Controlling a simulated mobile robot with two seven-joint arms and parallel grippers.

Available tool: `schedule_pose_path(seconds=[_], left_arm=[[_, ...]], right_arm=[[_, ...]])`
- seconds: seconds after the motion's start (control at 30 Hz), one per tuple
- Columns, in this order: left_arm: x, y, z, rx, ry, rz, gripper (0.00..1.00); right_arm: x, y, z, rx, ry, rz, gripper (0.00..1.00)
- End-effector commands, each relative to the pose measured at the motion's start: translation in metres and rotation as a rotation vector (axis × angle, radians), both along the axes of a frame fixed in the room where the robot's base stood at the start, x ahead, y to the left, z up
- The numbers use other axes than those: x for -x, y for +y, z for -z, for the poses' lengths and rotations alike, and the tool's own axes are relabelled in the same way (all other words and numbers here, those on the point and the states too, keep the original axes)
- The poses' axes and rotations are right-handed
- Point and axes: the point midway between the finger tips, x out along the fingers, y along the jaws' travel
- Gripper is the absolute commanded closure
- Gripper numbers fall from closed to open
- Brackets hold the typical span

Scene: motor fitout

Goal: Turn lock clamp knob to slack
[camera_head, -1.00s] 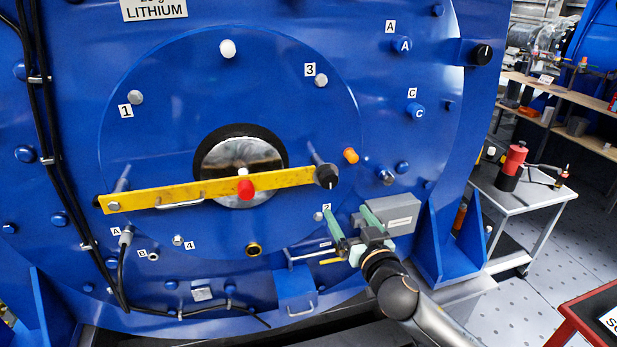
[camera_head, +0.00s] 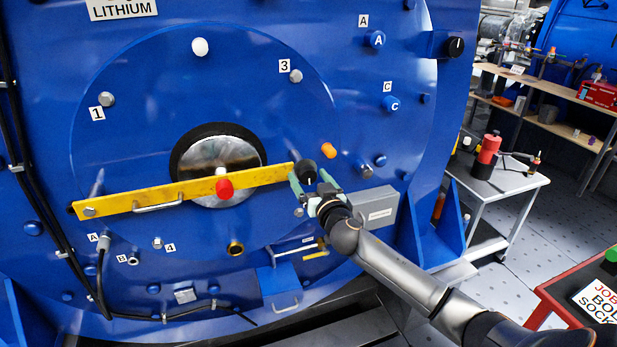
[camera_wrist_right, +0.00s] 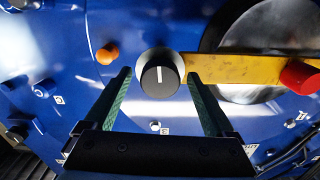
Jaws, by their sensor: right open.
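A black knob with a white pointer line (camera_head: 306,172) sits at the right end of the yellow bar (camera_head: 110,206) on the blue motor face. It also shows in the right wrist view (camera_wrist_right: 160,76), its white line nearly upright there. My right gripper (camera_head: 309,180) is open, its green fingers on either side of the knob. In the right wrist view the fingertips (camera_wrist_right: 158,76) flank the knob with a visible gap on each side, and I see no contact. Another black knob (camera_head: 455,47) with a white line is on a bracket at the upper right. My left gripper is not in view.
A red knob (camera_head: 224,188) is on the bar's middle, and an orange knob (camera_head: 329,150) is close above the right gripper. A grey box (camera_head: 378,208) is just right of the gripper. A cart (camera_head: 510,183) and a red-edged table (camera_head: 560,300) stand to the right.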

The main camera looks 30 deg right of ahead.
Motion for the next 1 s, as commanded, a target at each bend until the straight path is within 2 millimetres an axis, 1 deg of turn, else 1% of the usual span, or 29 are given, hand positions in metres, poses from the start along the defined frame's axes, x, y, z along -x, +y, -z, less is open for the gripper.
schedule_pose_path(seconds=[0.13,0.4,0.43,1.0], left_arm=[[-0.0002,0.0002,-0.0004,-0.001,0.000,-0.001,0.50],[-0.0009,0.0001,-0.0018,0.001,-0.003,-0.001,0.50],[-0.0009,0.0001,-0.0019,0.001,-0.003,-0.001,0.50],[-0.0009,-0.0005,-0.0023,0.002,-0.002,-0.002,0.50]], right_arm=[[-0.0066,-0.0014,0.0002,0.000,0.001,0.000,0.11],[-0.0075,-0.0014,0.0001,0.000,0.001,0.000,0.11],[-0.0075,-0.0014,0.0001,0.000,0.001,0.000,0.12],[-0.0072,-0.0014,0.0003,0.000,0.001,0.000,0.76]])
